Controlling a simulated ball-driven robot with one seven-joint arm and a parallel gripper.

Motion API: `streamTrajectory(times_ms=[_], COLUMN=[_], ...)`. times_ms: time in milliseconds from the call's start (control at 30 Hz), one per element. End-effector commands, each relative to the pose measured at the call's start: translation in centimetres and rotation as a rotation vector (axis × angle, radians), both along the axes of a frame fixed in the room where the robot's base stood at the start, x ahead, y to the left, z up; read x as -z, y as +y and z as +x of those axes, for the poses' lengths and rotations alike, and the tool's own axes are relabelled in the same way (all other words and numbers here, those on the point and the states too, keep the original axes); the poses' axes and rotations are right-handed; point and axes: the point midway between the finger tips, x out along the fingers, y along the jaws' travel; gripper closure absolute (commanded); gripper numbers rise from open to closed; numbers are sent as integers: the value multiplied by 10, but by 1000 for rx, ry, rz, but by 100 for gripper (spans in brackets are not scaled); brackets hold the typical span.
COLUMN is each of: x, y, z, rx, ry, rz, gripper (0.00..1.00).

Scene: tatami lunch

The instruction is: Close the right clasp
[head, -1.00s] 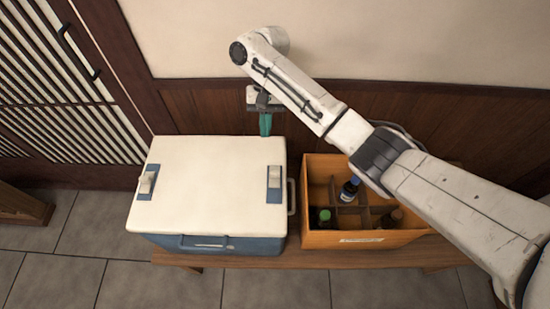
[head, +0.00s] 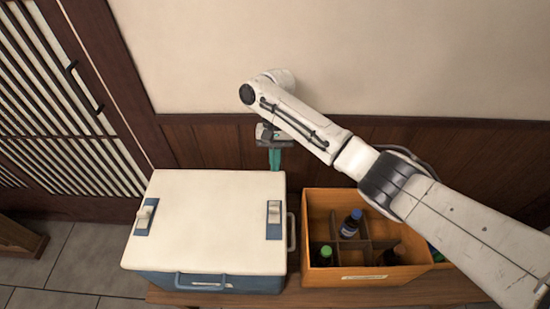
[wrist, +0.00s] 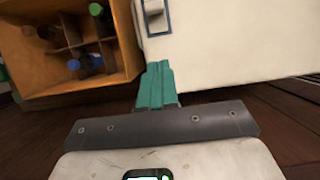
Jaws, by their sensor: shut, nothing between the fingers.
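The cooler (head: 200,254) has a blue body and a flat white lid (head: 208,200), which lies down on it. The right clasp (head: 274,219) is a blue plate with a white lever near the lid's right edge. It also shows at the top of the wrist view (wrist: 156,14), partly cut off; I cannot tell whether its lever is fully down. The left clasp (head: 145,217) looks similar. My gripper (head: 275,167) has green fingers, shut and empty, pointing down at the lid's back edge. In the wrist view the fingertips (wrist: 157,66) are apart from the right clasp.
An orange divided crate (head: 366,278) with several bottles, one blue-capped (head: 351,223) and one green-capped (head: 325,257), stands close to the cooler's right. Both stand on a low wooden bench (head: 440,289). A wood-panelled wall (head: 215,145) is close behind.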

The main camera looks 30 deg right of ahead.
Motion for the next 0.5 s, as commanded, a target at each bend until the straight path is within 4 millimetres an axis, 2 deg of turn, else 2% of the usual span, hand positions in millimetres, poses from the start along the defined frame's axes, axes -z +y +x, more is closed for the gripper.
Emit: streamTrajectory(times_ms=[300,500], x=[59,56], y=[11,24], z=[-22,-43], rx=[-1,-1], ry=[3,0], rz=[-1,2], gripper=[100,100])
